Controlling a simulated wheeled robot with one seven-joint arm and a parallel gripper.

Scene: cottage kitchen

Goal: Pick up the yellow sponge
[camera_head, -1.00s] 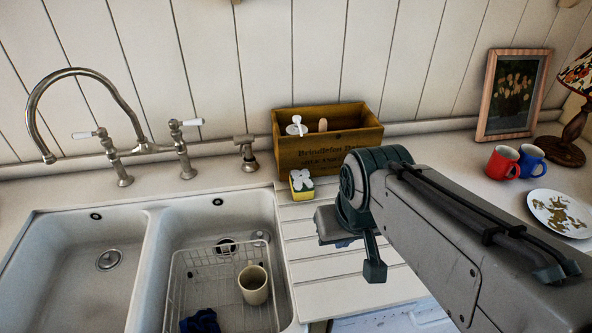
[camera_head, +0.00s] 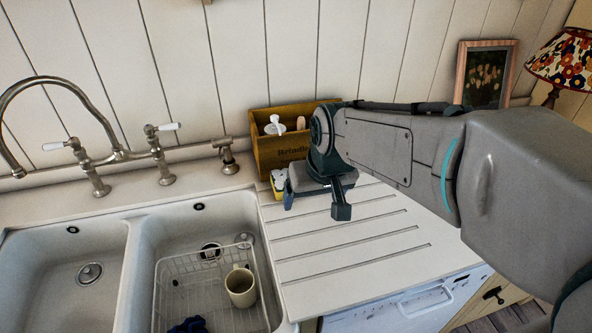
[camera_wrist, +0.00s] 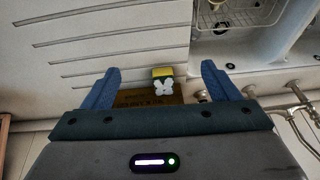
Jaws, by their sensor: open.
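The yellow sponge (camera_head: 278,180) stands on the counter just in front of the wooden box, at the left end of the grooved drainboard. It has a white flower-shaped piece on its front, and my gripper partly covers it in the head view. My gripper (camera_head: 315,202) is just to its right and in front of it, above the drainboard. In the wrist view the sponge (camera_wrist: 162,73) shows between the two blue fingers of my gripper (camera_wrist: 160,84), which are spread apart and empty. I see no contact with the sponge.
The wooden box (camera_head: 262,150) holds a white brush and stands against the wall. A double sink (camera_head: 137,255) lies to the left, with a wire rack (camera_head: 165,275) and a cream mug (camera_head: 240,290) inside. The tap (camera_head: 100,160) rises behind it. The drainboard (camera_head: 350,245) is clear.

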